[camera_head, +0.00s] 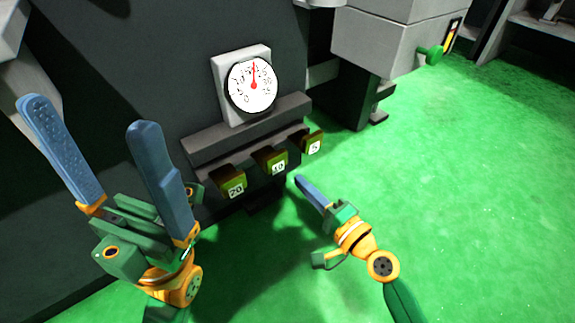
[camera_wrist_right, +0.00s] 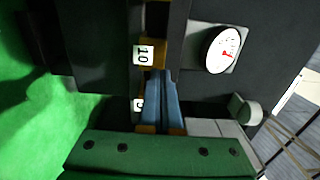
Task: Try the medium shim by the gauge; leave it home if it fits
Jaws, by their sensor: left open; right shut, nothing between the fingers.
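The medium shim is probably the block labelled 10 (camera_head: 272,160), the middle one of three in a dark rack (camera_head: 245,138). It also shows in the right wrist view (camera_wrist_right: 146,53). The dial gauge (camera_head: 252,86) sits above the rack, its red needle pointing almost straight up; it also shows in the right wrist view (camera_wrist_right: 222,49). My right gripper (camera_head: 299,180) is shut and empty, its tips just below and right of the 10 block, apart from it as far as I can tell. My left gripper (camera_head: 92,112) is open and empty, left of the rack.
The block labelled 20 (camera_head: 230,184) stands left of the 10, and the block labelled 5 (camera_head: 314,144) right of it. A grey machine housing (camera_head: 375,40) with a green knob (camera_head: 434,55) juts out at upper right. The green floor (camera_head: 470,180) is clear to the right.

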